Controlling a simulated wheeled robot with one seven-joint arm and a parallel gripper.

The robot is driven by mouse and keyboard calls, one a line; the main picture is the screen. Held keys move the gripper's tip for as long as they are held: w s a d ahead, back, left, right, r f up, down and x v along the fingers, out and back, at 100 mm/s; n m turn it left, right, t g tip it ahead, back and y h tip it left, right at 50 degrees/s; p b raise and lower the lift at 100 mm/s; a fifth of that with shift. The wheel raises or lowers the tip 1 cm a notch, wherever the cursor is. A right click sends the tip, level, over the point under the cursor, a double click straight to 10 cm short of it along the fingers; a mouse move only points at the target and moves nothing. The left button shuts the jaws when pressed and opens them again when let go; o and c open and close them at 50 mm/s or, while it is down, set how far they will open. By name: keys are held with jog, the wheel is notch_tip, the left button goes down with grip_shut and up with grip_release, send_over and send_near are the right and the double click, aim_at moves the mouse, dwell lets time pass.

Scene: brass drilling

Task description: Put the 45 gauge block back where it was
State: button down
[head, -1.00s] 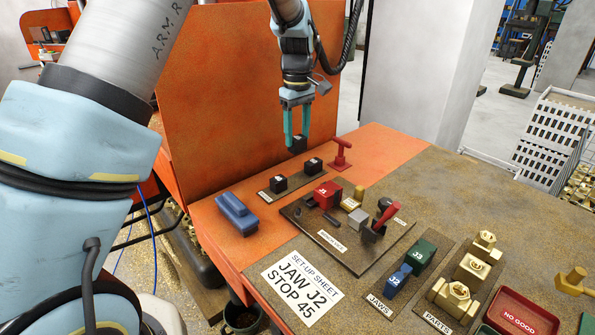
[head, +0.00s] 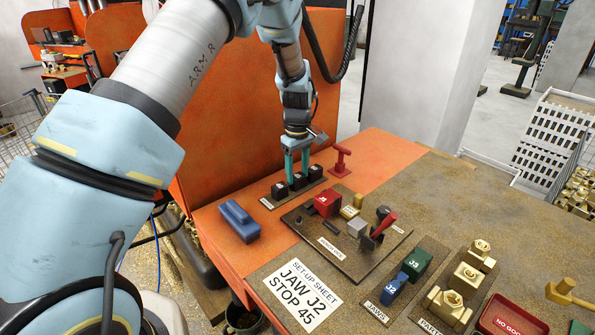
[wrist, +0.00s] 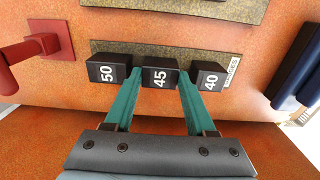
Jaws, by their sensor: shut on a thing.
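The black 45 gauge block (wrist: 160,75) is between the teal fingertips of my gripper (wrist: 157,85) in the wrist view. It sits in line between the 50 block (wrist: 109,69) and the 40 block (wrist: 209,77), over the gauges plate (wrist: 135,47). In the head view, my gripper (head: 298,180) is low at the row, shut on the middle block (head: 299,180). Whether the block's underside touches the plate is hidden.
A red T-handle (head: 341,160) stands right of the row, and a blue block-shaped tool (head: 239,221) lies left. The fixture plate (head: 330,253) with a red jaw (head: 327,202) is in front. An orange panel (head: 225,110) rises behind.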

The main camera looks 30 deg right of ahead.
aim_at(297, 176)
jog(key=shift+f, duration=0.15)
jog(key=c, duration=0.5)
grip_release()
notch_tip(297, 176, up, 12)
jog(key=b, duration=0.4)
jog(key=shift+r, duration=0.2)
jog(key=a+m, duration=0.1)
jog(key=a, duration=2.1)
jog(key=s+a+m, duration=0.1)
jog(key=s+a, duration=0.2)
jog(key=a, duration=0.2)
jog(key=s+a+f+m+t, duration=0.1)
jog(key=s+a, duration=0.3)
jog(key=a, duration=0.2)
jog(key=s+a+f+m, duration=0.1)
jog(key=s+a, duration=0.2)
jog(key=a, duration=0.2)
jog(key=shift+s+a+f+t, duration=0.2)
jog(key=shift+s+t, duration=0.05)
jog(key=shift+t, duration=0.05)
